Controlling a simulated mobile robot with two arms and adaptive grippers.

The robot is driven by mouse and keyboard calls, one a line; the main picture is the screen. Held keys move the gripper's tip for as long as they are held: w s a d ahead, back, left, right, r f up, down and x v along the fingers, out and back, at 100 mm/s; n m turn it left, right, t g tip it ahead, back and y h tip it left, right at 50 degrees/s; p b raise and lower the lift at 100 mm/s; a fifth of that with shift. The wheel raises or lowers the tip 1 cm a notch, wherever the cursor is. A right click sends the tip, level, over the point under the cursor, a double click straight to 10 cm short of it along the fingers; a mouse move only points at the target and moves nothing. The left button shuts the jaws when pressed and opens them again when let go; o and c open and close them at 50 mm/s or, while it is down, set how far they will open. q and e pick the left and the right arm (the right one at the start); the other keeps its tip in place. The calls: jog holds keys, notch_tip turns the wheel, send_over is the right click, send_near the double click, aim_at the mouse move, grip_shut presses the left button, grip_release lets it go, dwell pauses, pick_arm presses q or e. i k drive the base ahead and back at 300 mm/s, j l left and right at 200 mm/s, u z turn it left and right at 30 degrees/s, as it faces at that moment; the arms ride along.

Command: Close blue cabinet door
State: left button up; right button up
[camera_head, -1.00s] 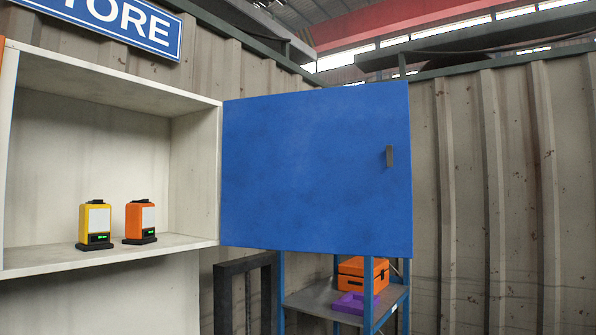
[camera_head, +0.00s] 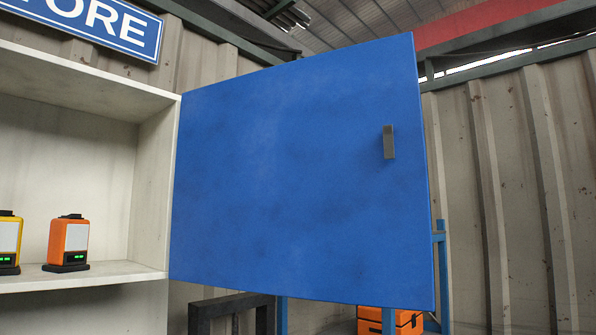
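The blue cabinet door (camera_head: 300,180) stands wide open, hinged at the right side of the white cabinet (camera_head: 155,190). It fills the middle of the head view. A grey handle (camera_head: 389,142) sits near its free right edge. The cabinet interior is exposed at the left. Neither of my grippers shows in the view.
An orange device (camera_head: 68,243) and a yellow device (camera_head: 9,242) stand on the cabinet floor. Below the door are a dark frame (camera_head: 232,308), a blue rack post (camera_head: 442,275) and an orange box (camera_head: 390,320). A corrugated wall stands behind at the right.

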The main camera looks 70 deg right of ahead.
aim_at(284, 185)
jog(key=k+l, duration=0.1)
jog(key=l, duration=0.35)
jog(key=k+l+u, duration=0.1)
jog(key=l, duration=0.3)
jog(key=k+l, duration=0.1)
jog(key=l, duration=0.35)
jog(key=k+l, duration=0.1)
jog(key=l, duration=0.3)
jog(key=k+l+u, duration=0.1)
jog(key=l, duration=0.35)
jog(key=k+l, duration=0.15)
jog(key=l, duration=0.25)
jog(key=k+l+u, duration=0.1)
jog(key=l, duration=0.3)
